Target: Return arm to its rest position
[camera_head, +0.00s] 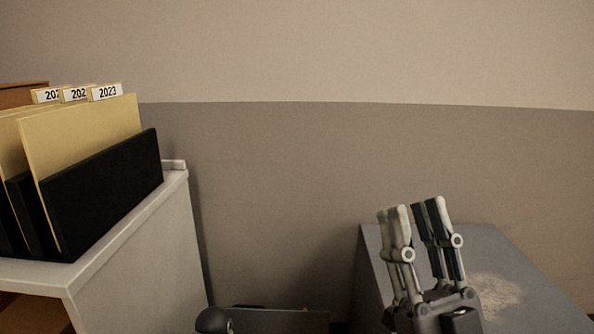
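My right gripper (412,212) is in the lower right of the head view, with its fingers pointing up. Its two fingers stand apart and it looks open, with nothing visible between them. It shows in front of a grey flat-topped surface (540,295); I cannot tell its exact height above it. My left gripper is not in view.
At left, a white cabinet (145,262) bears a black file holder (105,192) with tan folders (85,130), one labelled 2023. A dark flat object (280,321) shows at the bottom edge. A two-tone wall (300,170) closes off the back.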

